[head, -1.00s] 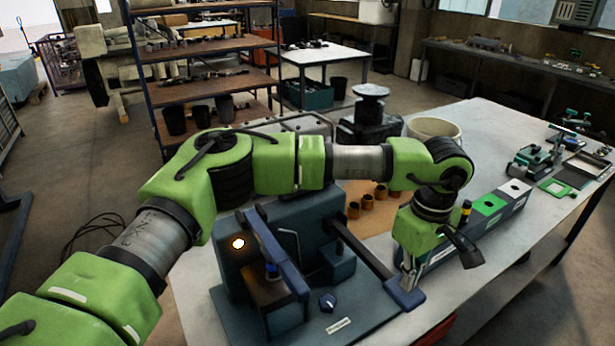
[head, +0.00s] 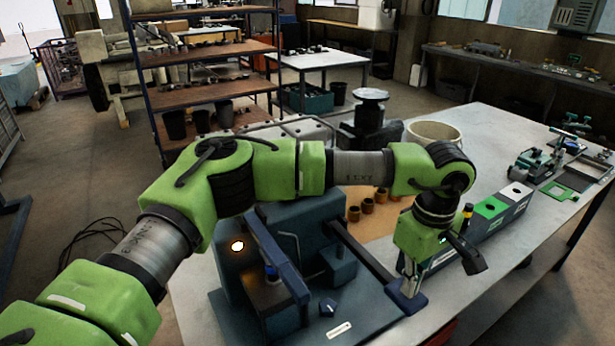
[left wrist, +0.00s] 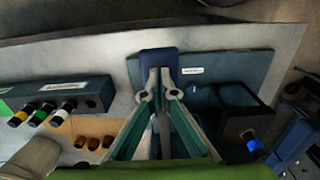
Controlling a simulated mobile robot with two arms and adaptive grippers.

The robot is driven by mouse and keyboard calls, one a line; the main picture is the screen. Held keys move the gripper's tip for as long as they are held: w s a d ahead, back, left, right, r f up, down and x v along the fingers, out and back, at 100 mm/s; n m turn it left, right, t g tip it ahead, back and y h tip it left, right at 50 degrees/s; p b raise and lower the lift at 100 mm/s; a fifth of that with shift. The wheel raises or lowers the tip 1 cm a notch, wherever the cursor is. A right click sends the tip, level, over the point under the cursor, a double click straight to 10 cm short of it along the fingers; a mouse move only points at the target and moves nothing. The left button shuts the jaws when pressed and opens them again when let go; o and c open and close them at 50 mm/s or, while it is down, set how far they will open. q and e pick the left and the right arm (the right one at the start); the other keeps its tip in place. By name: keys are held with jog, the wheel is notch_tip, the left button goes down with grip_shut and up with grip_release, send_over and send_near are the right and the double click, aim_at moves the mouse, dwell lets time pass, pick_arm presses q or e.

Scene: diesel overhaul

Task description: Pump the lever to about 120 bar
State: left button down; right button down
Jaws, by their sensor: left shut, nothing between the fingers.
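The pump unit (head: 235,285) is a dark blue block on a blue baseplate with an orange lamp lit on it. Its lever (head: 362,250) is a dark bar running toward the lower right, ending in a blue handle (head: 407,299) low near the baseplate's right edge. My left gripper (head: 408,284) points down at this handle, fingers shut with nothing between them. In the left wrist view the fingertips (left wrist: 160,84) lie over the blue handle (left wrist: 158,62); whether they touch it I cannot tell. No pressure reading is legible. My right gripper is not in view.
A box with green and white top panels (head: 490,208) stands right of the lever. Several brown bushings (head: 367,205) and a cream bucket (head: 433,132) are behind it. A vise and green tools (head: 540,160) are at the far right. The front right tabletop is clear.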

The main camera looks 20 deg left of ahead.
pick_arm(q)
jog(key=shift+s+d+r, duration=0.15)
jog(key=shift+d+r, duration=0.1)
jog(key=shift+r, duration=0.5)
jog(key=shift+r, duration=0.1)
jog(key=shift+r+p, duration=0.85)
jog(key=shift+r, duration=1.05)
jog(key=shift+f, duration=0.1)
